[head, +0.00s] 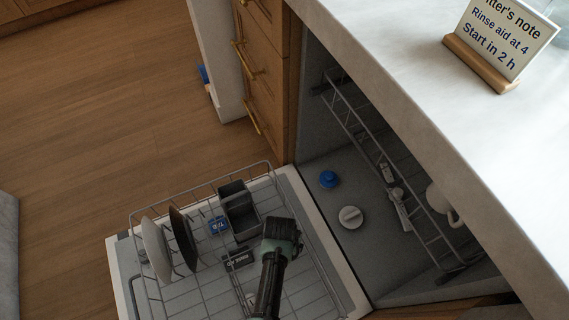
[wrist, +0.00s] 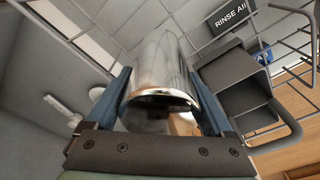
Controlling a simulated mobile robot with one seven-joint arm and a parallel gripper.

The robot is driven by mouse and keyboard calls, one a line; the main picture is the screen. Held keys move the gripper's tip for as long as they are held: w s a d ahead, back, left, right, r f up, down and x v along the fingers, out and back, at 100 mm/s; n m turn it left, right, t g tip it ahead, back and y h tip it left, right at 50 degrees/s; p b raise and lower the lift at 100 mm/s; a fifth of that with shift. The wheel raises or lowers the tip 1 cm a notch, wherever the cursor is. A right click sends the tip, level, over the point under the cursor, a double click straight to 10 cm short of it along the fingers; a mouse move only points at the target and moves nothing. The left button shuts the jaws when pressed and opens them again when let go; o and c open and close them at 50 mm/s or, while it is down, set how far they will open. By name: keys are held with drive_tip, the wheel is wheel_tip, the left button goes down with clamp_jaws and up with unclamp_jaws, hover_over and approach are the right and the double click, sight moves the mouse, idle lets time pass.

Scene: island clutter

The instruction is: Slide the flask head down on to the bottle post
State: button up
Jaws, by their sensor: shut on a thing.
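My gripper (wrist: 163,80) is shut on a shiny metal flask (wrist: 166,65), with one blue finger on each side of it. The flask's bright rounded rim faces the wrist camera, and its body runs away from the camera. In the head view my gripper (head: 282,232) is over the lower rack on the open dishwasher door, just right of the dark cutlery basket. The flask is hidden there under the wrist. I cannot make out the bottle post in either view, nor whether the flask touches anything below.
The cutlery basket (head: 236,211) stands close by; it also shows in the wrist view (wrist: 232,95). A pale plate (head: 156,250) and a dark plate (head: 183,238) stand at the rack's left. The upper rack (head: 370,140) and countertop (head: 450,110) are at the right.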

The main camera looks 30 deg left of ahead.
drive_tip(key=o, duration=1.3)
drive_tip(key=shift+r, duration=0.1)
drive_tip(key=r+p, duration=0.2)
drive_tip(key=r, duration=0.2)
drive_tip(key=s+r+p, duration=0.1)
drive_tip(key=r+p, duration=0.1)
drive_tip(key=r, duration=0.2)
drive_tip(key=r+p, duration=0.2)
drive_tip(key=r, duration=0.2)
drive_tip(key=shift+s+d+r+p, duration=0.1)
drive_tip(key=shift+s+r+p, duration=0.15)
drive_tip(key=shift+r+p, duration=0.15)
